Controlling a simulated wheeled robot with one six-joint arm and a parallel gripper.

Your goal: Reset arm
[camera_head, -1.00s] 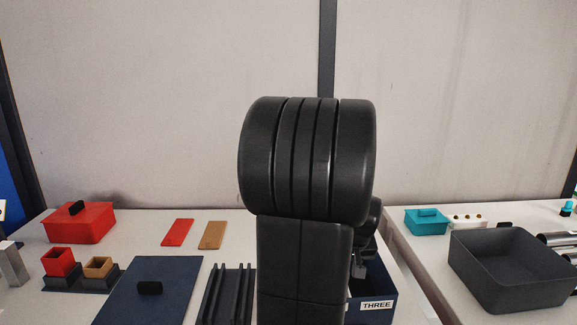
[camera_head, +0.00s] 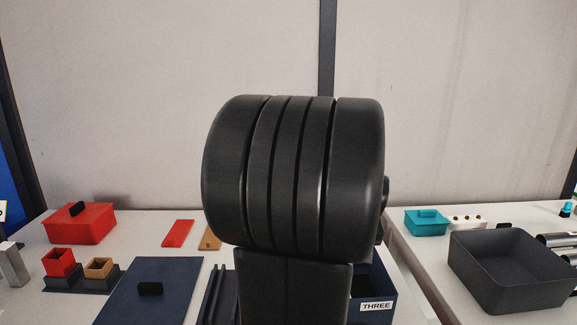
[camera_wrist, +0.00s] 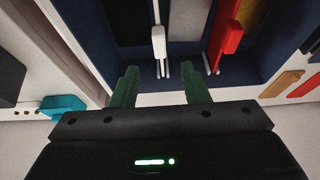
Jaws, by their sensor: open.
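My gripper (camera_wrist: 160,86) shows in the wrist view with its two green fingers apart and nothing between them. Beyond the fingertips is the dark blue box (camera_wrist: 82,30), with a white-handled piece (camera_wrist: 158,42) and a red-handled piece (camera_wrist: 231,38) inside it. In the head view my own dark arm fills the middle and hides my gripper. The blue box labelled THREE (camera_head: 378,306) shows partly behind the arm at the lower right.
Left table: red lidded box (camera_head: 78,224), small red and tan cups (camera_head: 60,263), navy panel with black handle (camera_head: 165,290), red plate (camera_head: 178,233), partly hidden tan plate (camera_head: 210,240). Right table: dark open bin (camera_head: 500,285), teal box (camera_head: 426,223). A gap separates the tables.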

